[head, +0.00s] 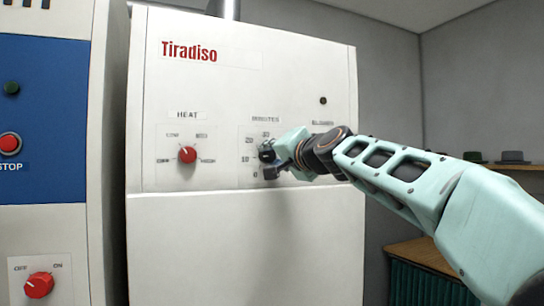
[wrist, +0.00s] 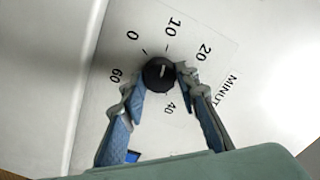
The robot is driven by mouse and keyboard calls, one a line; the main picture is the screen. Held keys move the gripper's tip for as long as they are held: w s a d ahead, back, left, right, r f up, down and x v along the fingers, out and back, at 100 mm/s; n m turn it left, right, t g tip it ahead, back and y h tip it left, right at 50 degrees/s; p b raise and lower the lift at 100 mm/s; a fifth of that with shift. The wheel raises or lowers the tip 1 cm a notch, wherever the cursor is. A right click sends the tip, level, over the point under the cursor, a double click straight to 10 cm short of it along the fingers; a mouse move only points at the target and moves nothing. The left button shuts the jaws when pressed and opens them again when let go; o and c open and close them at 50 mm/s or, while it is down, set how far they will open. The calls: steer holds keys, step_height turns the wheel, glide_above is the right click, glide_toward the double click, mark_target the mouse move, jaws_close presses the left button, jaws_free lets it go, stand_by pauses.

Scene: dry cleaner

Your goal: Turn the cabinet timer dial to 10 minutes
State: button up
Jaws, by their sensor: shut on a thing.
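The black timer dial (wrist: 158,75) is on the white cabinet's minutes scale (wrist: 174,22), with printed numbers around it. My gripper (wrist: 161,80) has one finger on each side of the dial and is shut on it. The dial's pale pointer line points up and slightly right in the wrist view, toward about the 10 mark. In the head view my gripper (head: 284,155) is at the minutes panel (head: 247,146), and covers most of the dial and the right side of the scale.
A red heat knob (head: 187,154) is just left of the minutes panel. A blue-fronted machine (head: 45,120) with a red stop button (head: 9,144) and another red knob (head: 39,285) stands at the left. A wooden shelf (head: 520,176) with hats is at the right.

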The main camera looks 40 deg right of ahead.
stand_by(0.3)
steer(key=o, duration=1.1)
steer(key=shift+o, duration=0.2)
steer(key=shift+s, duration=0.1)
steer(key=shift+s, duration=0.65)
steer(key=v, duration=1)
steer(key=shift+s+a, duration=0.2)
steer(key=shift+s, duration=0.05)
